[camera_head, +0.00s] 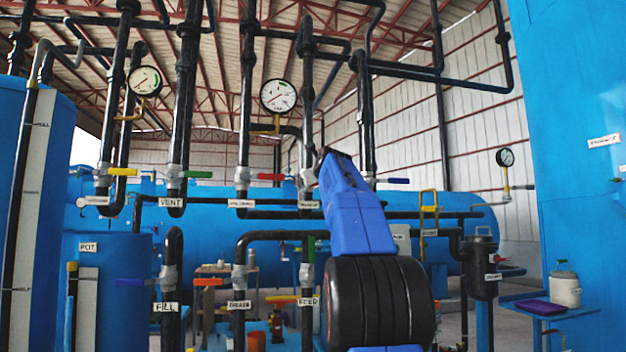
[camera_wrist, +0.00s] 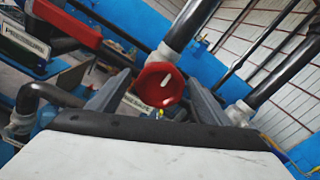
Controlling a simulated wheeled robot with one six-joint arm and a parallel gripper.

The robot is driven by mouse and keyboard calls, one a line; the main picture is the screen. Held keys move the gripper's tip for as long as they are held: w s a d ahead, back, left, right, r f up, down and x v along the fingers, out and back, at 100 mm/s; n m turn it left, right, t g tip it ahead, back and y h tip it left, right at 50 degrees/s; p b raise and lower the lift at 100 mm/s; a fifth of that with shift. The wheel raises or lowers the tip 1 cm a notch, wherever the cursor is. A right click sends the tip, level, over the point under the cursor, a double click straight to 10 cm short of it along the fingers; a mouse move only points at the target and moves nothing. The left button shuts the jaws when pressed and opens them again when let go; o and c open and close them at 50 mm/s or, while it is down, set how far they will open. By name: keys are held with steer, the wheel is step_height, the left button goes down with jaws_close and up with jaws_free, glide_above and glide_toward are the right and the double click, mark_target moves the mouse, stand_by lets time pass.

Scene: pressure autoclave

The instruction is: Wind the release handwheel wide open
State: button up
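A round red handwheel (camera_wrist: 160,86) with a pale mark on its face shows in the middle of the wrist view, in front of a dark pipe with a white fitting. My gripper (camera_wrist: 158,90) is open, with one grey finger on each side of the wheel. Small gaps show between fingers and rim; I cannot tell how deep the wheel sits between them. In the head view my blue arm reaches up to the pipes, and my gripper (camera_head: 322,158) is seen mostly from behind. The handwheel is hidden there.
A red lever (camera_head: 271,177) is on the pipe just left of my gripper; it looms large in the wrist view (camera_wrist: 62,22). A blue lever (camera_head: 398,180) is to the right. Black pipes, gauges and a blue tank (camera_head: 470,222) surround the arm.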

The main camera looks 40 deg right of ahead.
steer(key=c, duration=1)
